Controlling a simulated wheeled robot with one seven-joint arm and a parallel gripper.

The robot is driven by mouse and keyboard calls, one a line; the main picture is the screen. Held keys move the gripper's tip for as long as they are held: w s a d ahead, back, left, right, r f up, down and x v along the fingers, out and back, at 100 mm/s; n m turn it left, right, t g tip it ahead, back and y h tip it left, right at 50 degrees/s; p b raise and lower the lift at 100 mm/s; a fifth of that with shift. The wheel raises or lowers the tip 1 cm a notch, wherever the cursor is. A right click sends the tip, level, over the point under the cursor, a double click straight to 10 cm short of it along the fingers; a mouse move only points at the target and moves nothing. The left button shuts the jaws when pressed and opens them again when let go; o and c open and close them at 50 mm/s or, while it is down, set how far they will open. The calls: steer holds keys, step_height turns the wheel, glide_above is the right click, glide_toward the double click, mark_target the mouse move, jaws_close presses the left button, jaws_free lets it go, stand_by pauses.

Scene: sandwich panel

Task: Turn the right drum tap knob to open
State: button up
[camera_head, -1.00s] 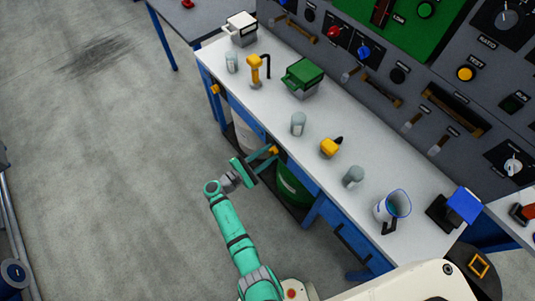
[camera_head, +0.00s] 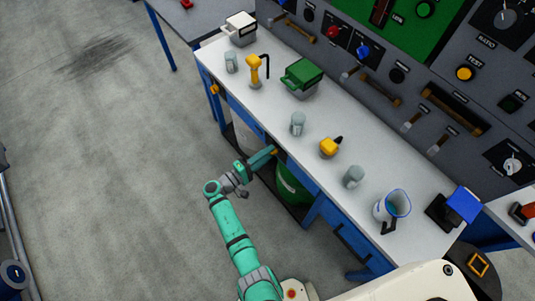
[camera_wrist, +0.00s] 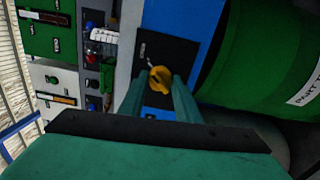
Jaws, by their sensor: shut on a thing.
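The yellow tap knob (camera_wrist: 159,79) sits on a dark plate on the blue bench front, in the middle of the wrist view. My gripper (camera_head: 268,153) reaches to it from the left of the bench in the head view and covers most of it there. In the wrist view, my gripper's teal fingers (camera_wrist: 158,88) stand on both sides of the knob and are shut on it. The label and a pale mark on the plate show beside the knob. The green drum (camera_head: 289,184) stands under the bench, close to the gripper; it also fills the wrist view's upper right (camera_wrist: 265,50).
The white bench top (camera_head: 270,115) carries glasses (camera_head: 297,123), a yellow-topped item (camera_head: 329,147), a green-lidded box (camera_head: 303,75) and a jug (camera_head: 393,208). Another yellow knob (camera_head: 214,88) is farther along. The floor left is clear.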

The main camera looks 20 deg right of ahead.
steer(key=shift+s+d+m, duration=0.1)
steer(key=shift+m, duration=0.4)
steer(key=o, duration=1.1)
steer(key=shift+c, duration=0.2)
steer(key=v, duration=1)
steer(key=shift+a, duration=0.4)
steer(key=shift+s, duration=0.15)
